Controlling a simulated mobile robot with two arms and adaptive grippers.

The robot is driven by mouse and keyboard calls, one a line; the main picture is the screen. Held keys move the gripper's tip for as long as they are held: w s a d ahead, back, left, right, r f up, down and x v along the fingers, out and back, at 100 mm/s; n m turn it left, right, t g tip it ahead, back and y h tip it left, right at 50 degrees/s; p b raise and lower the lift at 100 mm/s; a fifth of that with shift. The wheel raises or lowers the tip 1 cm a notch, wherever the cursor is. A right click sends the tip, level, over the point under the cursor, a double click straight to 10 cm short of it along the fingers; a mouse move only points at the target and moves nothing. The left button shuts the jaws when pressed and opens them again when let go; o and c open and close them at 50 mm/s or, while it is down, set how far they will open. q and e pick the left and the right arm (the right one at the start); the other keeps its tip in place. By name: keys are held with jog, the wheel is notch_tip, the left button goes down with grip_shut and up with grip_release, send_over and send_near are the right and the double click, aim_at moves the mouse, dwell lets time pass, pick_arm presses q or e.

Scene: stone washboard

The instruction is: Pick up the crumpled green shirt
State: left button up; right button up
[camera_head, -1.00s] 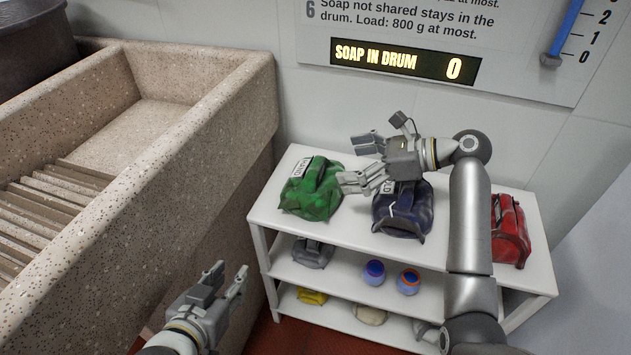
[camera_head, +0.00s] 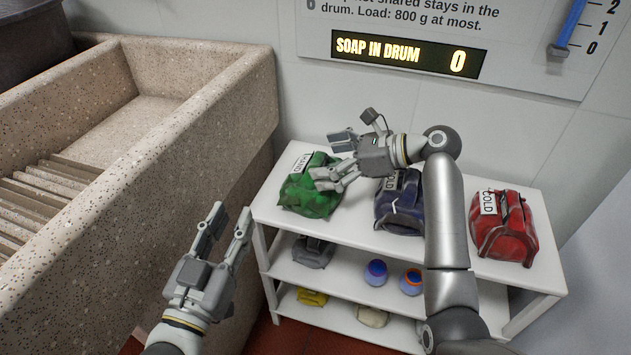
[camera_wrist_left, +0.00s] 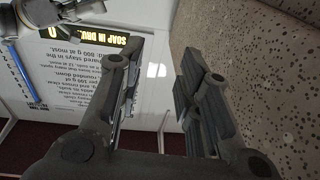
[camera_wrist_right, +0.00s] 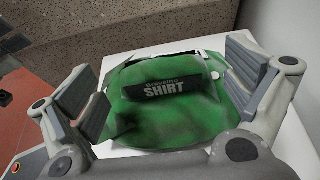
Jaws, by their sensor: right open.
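The crumpled green shirt (camera_head: 310,196) lies at the left end of the white shelf's top, with a white tag at its back. In the right wrist view the shirt (camera_wrist_right: 165,118) fills the middle and bears a dark label reading SHIRT. My right gripper (camera_head: 327,158) is open above the shirt. In the right wrist view its two fingers (camera_wrist_right: 168,95) stand on either side of the shirt; whether they touch it I cannot tell. My left gripper (camera_head: 230,222) is open and empty, left of the shelf and beside the stone basin. Its fingers also show apart in the left wrist view (camera_wrist_left: 158,85).
A dark blue bundle (camera_head: 399,213) and a red bundle (camera_head: 518,240) tagged COLD lie right of the shirt on the white shelf (camera_head: 350,235). Lower shelves hold a grey bundle (camera_head: 313,252), two round containers and a yellow item. The speckled stone basin (camera_head: 215,120) stands left.

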jog(key=shift+b+x, duration=0.5)
jog(key=shift+x, duration=0.85)
pick_arm(q)
jog(key=r+t, duration=0.2)
jog(key=r, duration=0.1)
jog(key=s+r+t+h, duration=0.1)
jog(key=r, duration=0.1)
jog(key=shift+s+d+r, duration=0.1)
jog(key=shift+d+r, duration=0.1)
jog(key=shift+d, duration=0.05)
pick_arm(e)
jog(key=shift+c, duration=0.4)
jog(key=c, duration=1.4)
jog(key=shift+c, duration=0.5)
jog(key=shift+r, duration=0.15)
